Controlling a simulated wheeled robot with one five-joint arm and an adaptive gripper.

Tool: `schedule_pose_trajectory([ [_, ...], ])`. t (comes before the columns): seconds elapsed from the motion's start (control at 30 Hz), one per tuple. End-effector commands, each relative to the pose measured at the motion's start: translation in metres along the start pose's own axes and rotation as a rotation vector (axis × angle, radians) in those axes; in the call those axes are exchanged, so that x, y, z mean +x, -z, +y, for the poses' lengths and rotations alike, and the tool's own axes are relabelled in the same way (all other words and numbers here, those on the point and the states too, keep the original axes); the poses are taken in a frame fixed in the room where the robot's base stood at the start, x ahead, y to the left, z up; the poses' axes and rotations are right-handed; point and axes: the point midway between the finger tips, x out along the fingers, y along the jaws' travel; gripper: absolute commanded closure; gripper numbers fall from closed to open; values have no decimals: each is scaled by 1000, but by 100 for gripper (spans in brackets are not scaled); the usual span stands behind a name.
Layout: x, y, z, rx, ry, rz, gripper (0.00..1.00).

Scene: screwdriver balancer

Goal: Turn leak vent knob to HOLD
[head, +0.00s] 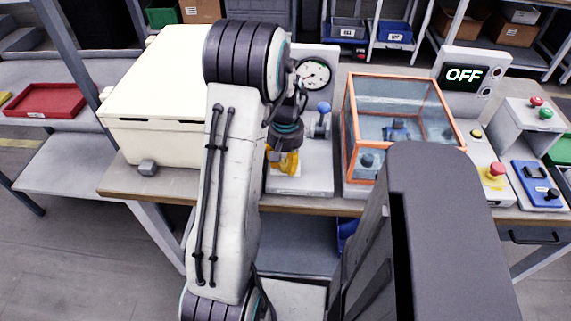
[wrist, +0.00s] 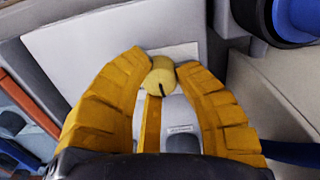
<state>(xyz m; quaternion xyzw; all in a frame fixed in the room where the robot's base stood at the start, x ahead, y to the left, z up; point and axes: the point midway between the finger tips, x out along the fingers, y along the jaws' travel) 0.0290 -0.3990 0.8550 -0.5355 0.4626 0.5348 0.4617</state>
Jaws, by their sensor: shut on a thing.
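The leak vent knob is a small round yellow knob (wrist: 158,79) with a dark pointer line, seen in the wrist view on a pale grey panel (wrist: 85,58). The yellow fingers of my gripper (wrist: 161,66) are closed around it, one on each side. I cannot read any HOLD marking in either view.
A round gauge (head: 314,73) and a blue-handled valve (head: 323,112) stand close to my gripper. An orange-framed clear box (head: 398,98) is to the right, a cream case (head: 160,100) to the left.

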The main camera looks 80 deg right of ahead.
Motion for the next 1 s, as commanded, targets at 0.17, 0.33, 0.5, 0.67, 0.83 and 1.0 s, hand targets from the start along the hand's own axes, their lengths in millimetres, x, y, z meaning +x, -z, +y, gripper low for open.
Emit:
schedule_pose_trajectory([
  [0.17,3,-2,0,-166,2,-6,100],
  [0.33,3,-2,0,-322,3,-6,100],
  [0.5,3,-2,0,-462,3,-6,100],
  [0.67,3,-2,0,-569,3,-6,100],
  [0.83,3,-2,0,-650,4,-6,100],
  [1.0,3,-2,0,-700,4,-7,100],
])
